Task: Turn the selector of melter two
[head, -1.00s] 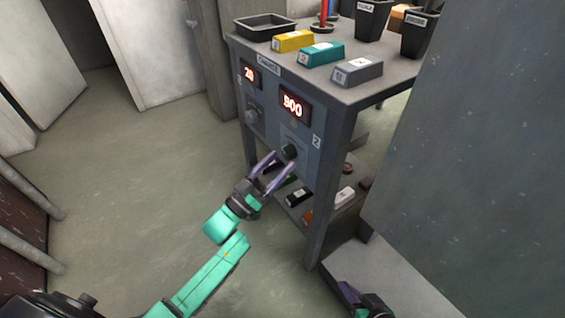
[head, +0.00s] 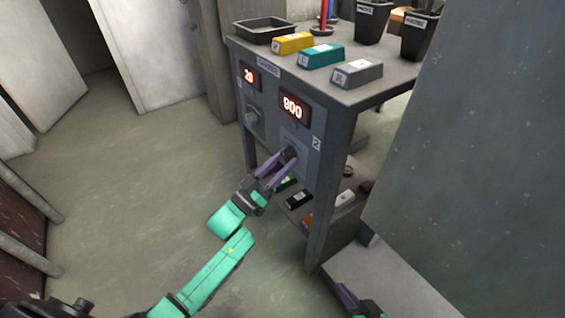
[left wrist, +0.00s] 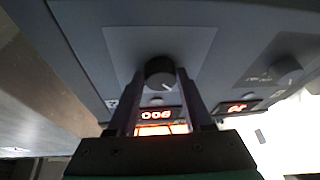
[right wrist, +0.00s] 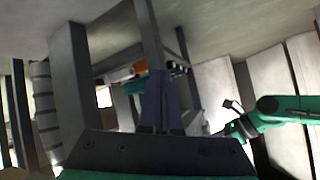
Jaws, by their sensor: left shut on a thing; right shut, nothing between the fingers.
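The selector of melter two, a dark round knob (head: 291,152), sits on the grey panel under the lit display (head: 292,107), which appears to read 800. A "2" label (head: 316,143) is to its right. My left gripper (head: 287,158) is shut on this knob, its purple fingers on either side. In the left wrist view the knob (left wrist: 160,72) sits between the fingertips, with a pale pointer line on its face. My right gripper (head: 345,292) is low at the bottom of the head view, shut and empty; its fingers (right wrist: 160,85) are together in the right wrist view.
Melter one's knob (head: 252,117) and display (head: 251,77), reading 20, are left on the same panel. Yellow (head: 293,43), teal (head: 321,55) and grey (head: 357,73) blocks lie on top with a black tray (head: 264,27). A grey wall (head: 470,160) stands at right.

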